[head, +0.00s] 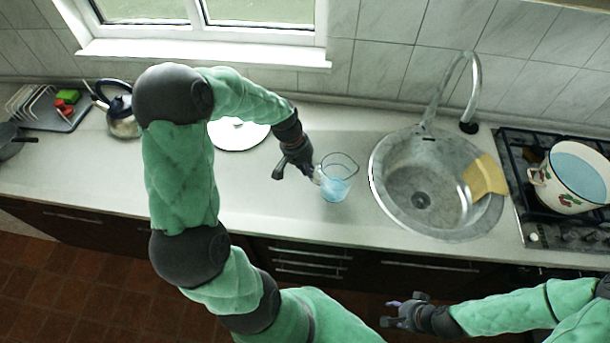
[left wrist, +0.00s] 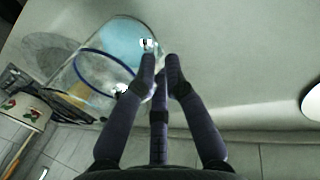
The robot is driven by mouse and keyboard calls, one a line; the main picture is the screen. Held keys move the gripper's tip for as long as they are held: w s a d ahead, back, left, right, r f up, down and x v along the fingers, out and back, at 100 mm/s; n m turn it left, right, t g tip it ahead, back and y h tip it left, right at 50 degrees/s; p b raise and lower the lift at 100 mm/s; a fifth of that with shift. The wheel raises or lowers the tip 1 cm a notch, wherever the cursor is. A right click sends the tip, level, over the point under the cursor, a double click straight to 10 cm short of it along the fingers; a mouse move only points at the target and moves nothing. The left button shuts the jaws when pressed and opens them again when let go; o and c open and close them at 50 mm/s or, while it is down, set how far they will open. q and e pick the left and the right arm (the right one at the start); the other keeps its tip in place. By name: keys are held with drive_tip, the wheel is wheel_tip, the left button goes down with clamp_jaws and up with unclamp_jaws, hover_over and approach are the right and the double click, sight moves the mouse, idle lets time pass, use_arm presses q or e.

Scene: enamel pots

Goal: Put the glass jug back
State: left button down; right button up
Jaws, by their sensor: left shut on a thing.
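The clear glass jug (head: 336,187) is upright at the counter left of the sink, with pale blue in its lower part. In the left wrist view the jug (left wrist: 97,75) shows its blue rim, just beyond the fingers. My left gripper (head: 314,178) is at the jug's left side and shut on it, by the handle side; the fingers partly hide the grip. The left wrist view shows the fingertips (left wrist: 160,65) close together against the jug. I cannot tell whether its base touches the counter. My right gripper (head: 392,312) is empty, low in front of the cabinets, fingers apart.
The round sink (head: 410,205) with its tap (head: 470,90) and a yellow cloth (head: 485,177) is right of the jug. A white enamel pot (head: 545,180) stands on the stove. A white plate (head: 237,136), a kettle (head: 122,120) and a dish rack (head: 35,105) are left. The front counter is clear.

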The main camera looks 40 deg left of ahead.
use_arm(q)
drive_tip(key=shift+w+a+f+b, duration=0.15)
drive_tip(key=shift+a+f, duration=0.15)
drive_tip(key=shift+f, duration=0.75)
drive_tip(key=shift+a+f+b, duration=0.15)
drive_tip(key=shift+a+f, duration=0.1)
drive_tip(key=shift+f, duration=0.8)
drive_tip(key=c, duration=1.7)
unclamp_jaws()
drive_tip(key=shift+f, duration=0.2)
drive_tip(key=shift+c, duration=0.2)
drive_tip(key=o, duration=0.4)
drive_tip(key=shift+r, duration=0.1)
drive_tip(key=p+v, duration=0.1)
drive_tip(key=v, duration=1.1)
drive_tip(key=shift+r, duration=0.1)
